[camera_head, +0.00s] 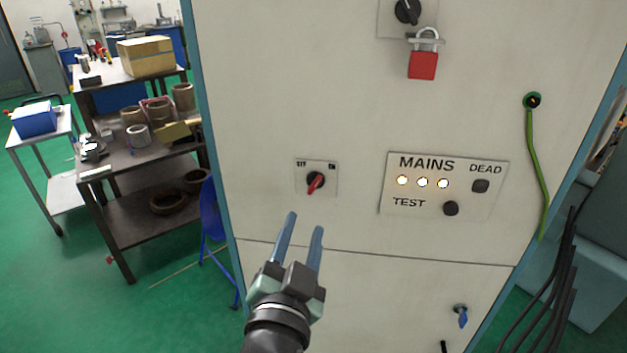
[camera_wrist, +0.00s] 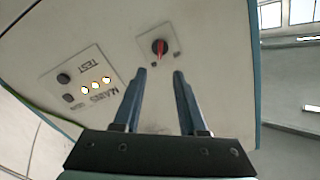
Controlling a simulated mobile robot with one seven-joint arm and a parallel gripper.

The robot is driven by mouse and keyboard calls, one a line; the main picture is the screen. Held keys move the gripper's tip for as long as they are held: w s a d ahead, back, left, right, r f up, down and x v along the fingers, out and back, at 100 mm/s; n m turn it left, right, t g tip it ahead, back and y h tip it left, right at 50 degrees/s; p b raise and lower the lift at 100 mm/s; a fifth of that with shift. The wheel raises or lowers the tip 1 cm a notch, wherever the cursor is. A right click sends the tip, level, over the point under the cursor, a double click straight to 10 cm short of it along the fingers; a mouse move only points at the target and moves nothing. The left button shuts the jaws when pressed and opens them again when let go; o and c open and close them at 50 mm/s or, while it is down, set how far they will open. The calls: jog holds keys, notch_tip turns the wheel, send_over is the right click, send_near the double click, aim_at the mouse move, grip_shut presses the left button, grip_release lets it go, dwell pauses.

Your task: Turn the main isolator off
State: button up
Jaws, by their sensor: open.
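A rotary switch with a red handle (camera_head: 315,182) sits on a small plate on the cabinet front, with small labels at its upper corners, the right one reading ON. The handle slants from upper right to lower left. In the wrist view the red handle (camera_wrist: 160,47) shows just beyond and between the fingertips. My gripper (camera_head: 305,222) is open and empty, below the switch in the head view and apart from it. In the wrist view my gripper (camera_wrist: 160,72) has a clear gap between its blue fingers.
The MAINS panel (camera_head: 408,205) has three lit lamps, a dark DEAD lamp (camera_head: 481,186) and a TEST button (camera_head: 451,208). Above, a black rotary switch (camera_head: 407,11) has a red padlock (camera_head: 423,64) below it. A blue key (camera_head: 462,316) sits low right. A bench (camera_head: 115,190) stands left.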

aim_at(315, 186)
jog(key=w+p, duration=0.1)
jog(key=w, duration=0.2)
jog(key=w+d+p, duration=0.1)
jog(key=w+p, duration=0.1)
jog(key=w, duration=0.1)
jog(key=w+p, duration=0.1)
jog(key=w, duration=0.3)
jog(key=shift+w+d+p, duration=0.1)
jog(key=shift+d+p, duration=0.2)
jog(key=shift+d, duration=0.05)
grip_shut()
